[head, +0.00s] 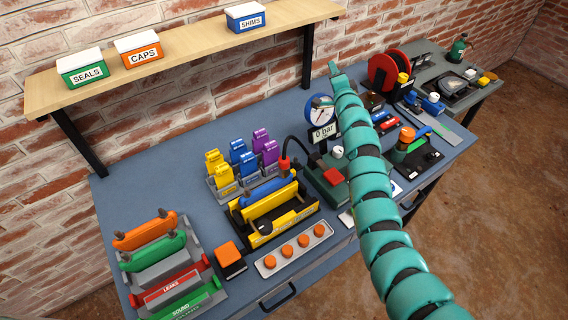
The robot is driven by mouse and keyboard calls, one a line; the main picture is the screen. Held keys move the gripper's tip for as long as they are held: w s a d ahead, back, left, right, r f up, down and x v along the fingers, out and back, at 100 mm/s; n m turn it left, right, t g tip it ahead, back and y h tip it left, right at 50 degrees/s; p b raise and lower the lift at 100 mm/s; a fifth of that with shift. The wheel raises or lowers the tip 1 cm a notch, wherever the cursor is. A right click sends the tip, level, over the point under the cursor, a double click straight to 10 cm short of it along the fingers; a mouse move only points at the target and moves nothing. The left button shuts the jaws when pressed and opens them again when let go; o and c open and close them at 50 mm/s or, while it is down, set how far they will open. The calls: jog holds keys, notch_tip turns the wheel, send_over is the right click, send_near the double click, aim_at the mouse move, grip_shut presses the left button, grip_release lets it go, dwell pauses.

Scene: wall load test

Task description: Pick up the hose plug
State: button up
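A black hose rises from the green box with a red block (333,174) and arches left. A red plug-like end (284,164) hangs from it, upright, over the back of the yellow tool tray; I take this for the hose plug. Whether it touches anything below is too small to tell. My teal arm crosses the picture from the bottom right. My gripper (334,69) is at its far end, above the back of the bench near the gauge, to the right of and apart from the red plug. Its fingers are too small to tell whether they are open or shut.
A gauge (320,108) reading 0 bar stands behind the green box. Blue, yellow and purple blocks (240,158) stand left of the hose. A shelf (190,52) with labelled boxes hangs above. A red reel (384,72) stands back right. The bench's back left is clear.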

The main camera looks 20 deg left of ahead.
jog(key=s+a+r+n+g+y+p, duration=0.1)
jog(key=s+a+r+n+g, duration=0.1)
jog(key=s+a+g, duration=0.45)
jog(key=s+a+r+n+g, duration=0.1)
jog(key=s+a+r+g, duration=0.15)
jog(key=a, duration=0.65)
jog(key=g+h+p, duration=0.2)
jog(key=g+h, duration=0.5)
jog(key=h, duration=0.1)
send_over(284, 158)
jog(key=f+p, duration=0.2)
jog(key=f, duration=0.4)
jog(key=f+p, duration=0.2)
jog(key=f, duration=0.3)
jog(key=shift+w+f, duration=0.2)
jog(key=shift+f, duration=0.2)
jog(key=shift+s+f+p, duration=0.15)
jog(key=shift+f+p, duration=0.45)
jog(key=shift+f, duration=0.25)
jog(key=shift+s+f+p, duration=0.15)
jog(key=shift+f+p, duration=0.45)
jog(key=shift+f, duration=0.25)
jog(key=shift+w+f+p, duration=0.1)
jog(key=shift+f+p, duration=0.2)
jog(key=shift+f, duration=0.7)
jog(key=shift+c, duration=0.3)
jog(key=c, duration=1.1)
